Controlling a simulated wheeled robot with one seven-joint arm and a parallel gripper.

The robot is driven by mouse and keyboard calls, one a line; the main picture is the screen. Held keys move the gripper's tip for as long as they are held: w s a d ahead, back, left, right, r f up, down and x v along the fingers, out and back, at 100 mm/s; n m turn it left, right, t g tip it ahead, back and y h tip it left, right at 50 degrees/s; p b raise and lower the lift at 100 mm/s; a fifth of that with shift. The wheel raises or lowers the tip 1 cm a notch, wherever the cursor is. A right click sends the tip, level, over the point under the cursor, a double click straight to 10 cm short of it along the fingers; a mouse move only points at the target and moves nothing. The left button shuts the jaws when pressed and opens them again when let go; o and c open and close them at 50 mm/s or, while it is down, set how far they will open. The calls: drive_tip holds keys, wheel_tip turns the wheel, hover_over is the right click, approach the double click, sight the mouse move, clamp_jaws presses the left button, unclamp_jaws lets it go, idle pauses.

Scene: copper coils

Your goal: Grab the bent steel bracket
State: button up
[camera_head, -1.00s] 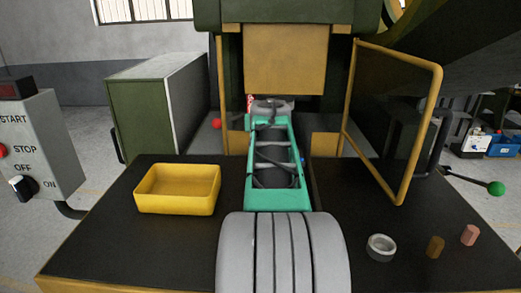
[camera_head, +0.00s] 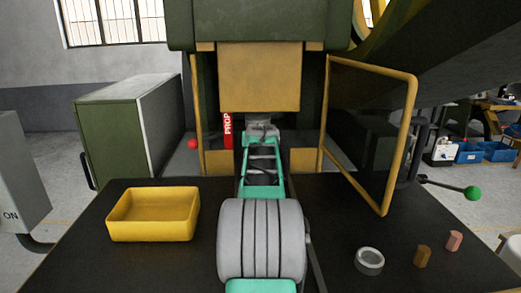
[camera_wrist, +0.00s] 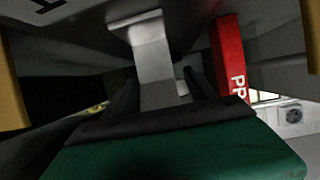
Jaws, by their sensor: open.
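The bent steel bracket (camera_wrist: 152,62) shows in the wrist view as a pale grey strip with a folded top, upright ahead of my gripper. My gripper (camera_wrist: 158,85) is open, its two dark fingers pointing towards the bracket, one to either side of it in the picture. I cannot tell whether the fingertips reach past it or touch it. In the head view, my arm extends into the machine opening, below the yellow block, and the bracket is hidden there.
A red prop bar (camera_wrist: 230,60) stands close right of the bracket; it also shows in the head view (camera_head: 227,130). The yellow block (camera_head: 260,77) hangs above. A yellow guard frame (camera_head: 409,140) is at right. A yellow tray (camera_head: 153,231), grey ring (camera_head: 370,262) and two small cylinders lie on the dark table.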

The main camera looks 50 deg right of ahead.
clamp_jaws()
idle(0.5)
